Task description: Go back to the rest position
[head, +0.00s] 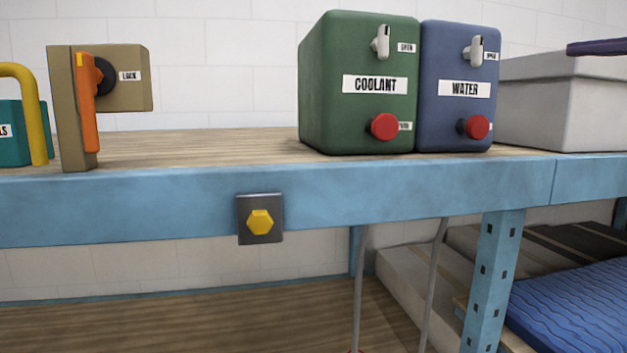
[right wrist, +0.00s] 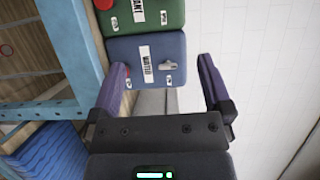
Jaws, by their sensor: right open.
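My right gripper (right wrist: 163,72) is open in the right wrist view. Its two purple fingers stand apart with nothing held between them. The blue WATER box (right wrist: 150,60) and the green COOLANT box (right wrist: 140,14) lie beyond the fingers in that view. In the head view, only a purple finger part of my right gripper (head: 598,47) shows at the right edge, over the grey box (head: 560,100). My left gripper is not in view.
The blue-edged shelf (head: 130,205) bears the COOLANT box (head: 350,110), the WATER box (head: 460,115), a tan lock block with an orange handle (head: 88,105) and a teal box (head: 22,130). A yellow hex knob (head: 260,222) is on the shelf front. The shelf middle is bare.

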